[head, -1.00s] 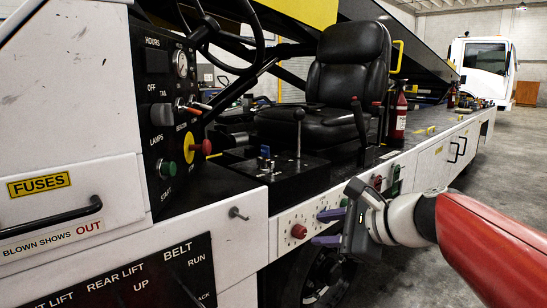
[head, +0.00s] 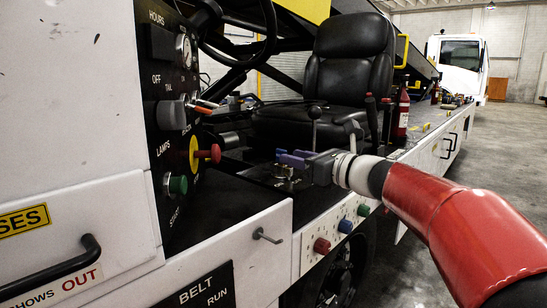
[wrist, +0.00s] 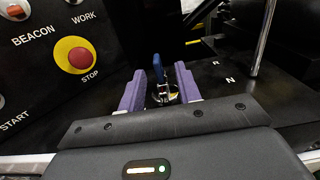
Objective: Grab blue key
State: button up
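The blue key (wrist: 157,66) stands upright in a round, metallic-looking mount on the black console, seen in the wrist view. My gripper (wrist: 160,72) is open. Its two purple fingers are on the left and right of the key, with a gap on each side. The key appears near or just beyond the fingertips; the exact depth is hard to tell. In the head view my gripper (head: 283,156) is low over the console beside the seat, and the fingers largely hide the key there.
A red stop button (wrist: 79,57) on a yellow disc is on the panel to the left. A metal lever (wrist: 262,38) rises at the right. The black seat (head: 350,75) is behind the console. Coloured knobs (head: 345,226) line the white side below.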

aim_at(276, 154)
jog(key=p+x, duration=0.1)
jog(key=x, duration=0.5)
jog(key=shift+a+f, duration=0.1)
jog(key=shift+a, duration=0.2)
grip_shut()
